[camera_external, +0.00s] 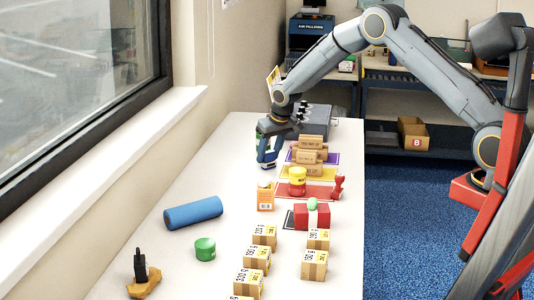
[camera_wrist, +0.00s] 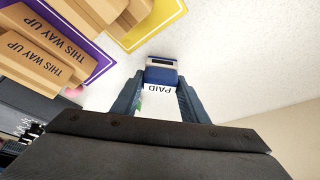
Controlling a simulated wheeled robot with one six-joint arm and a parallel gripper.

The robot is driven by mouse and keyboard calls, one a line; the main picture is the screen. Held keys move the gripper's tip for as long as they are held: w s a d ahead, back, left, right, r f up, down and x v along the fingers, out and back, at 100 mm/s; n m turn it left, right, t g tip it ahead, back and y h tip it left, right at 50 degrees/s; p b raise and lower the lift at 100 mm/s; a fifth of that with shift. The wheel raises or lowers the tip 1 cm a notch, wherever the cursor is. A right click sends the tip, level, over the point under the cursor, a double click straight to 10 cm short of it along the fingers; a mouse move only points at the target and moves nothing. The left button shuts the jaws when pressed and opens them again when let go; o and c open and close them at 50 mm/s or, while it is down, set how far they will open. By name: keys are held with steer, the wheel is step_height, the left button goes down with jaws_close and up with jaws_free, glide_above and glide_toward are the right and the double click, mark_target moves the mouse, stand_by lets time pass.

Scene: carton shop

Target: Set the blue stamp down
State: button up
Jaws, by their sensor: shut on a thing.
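The blue stamp (camera_wrist: 161,76) has a white label reading PAID and sits between the two fingers of my gripper (camera_wrist: 160,98) in the wrist view. My gripper (camera_external: 268,146) is shut on it. In the external view the blue stamp (camera_external: 268,160) shows at the fingertips, low over the white table (camera_external: 225,160), left of the coloured mats. I cannot tell whether its base touches the table. Part of the stamp is hidden by the fingers.
Brown THIS WAY UP cartons (camera_external: 309,157) stand on purple and yellow mats (camera_external: 325,174) to the right. Bare table lies left of my gripper, towards the window sill.

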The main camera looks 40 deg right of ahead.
steer(key=shift+f, duration=0.1)
steer(key=o, duration=1.1)
steer(key=shift+s+r, duration=0.15)
steer(key=shift+r, duration=0.5)
steer(key=b+v, duration=0.3)
steer(key=v, duration=0.8)
steer(key=s+d+f+g, duration=0.1)
steer(key=s+d, duration=0.3)
steer(key=s, duration=0.9)
steer(key=s+d+f+g, duration=0.1)
steer(key=s+d+f, duration=0.2)
steer(key=s, duration=1)
steer(key=s+d+f+g, duration=0.1)
steer(key=s+d, duration=0.4)
steer(key=s, duration=0.9)
steer(key=shift+f+g, duration=0.3)
steer(key=shift+f, duration=0.5)
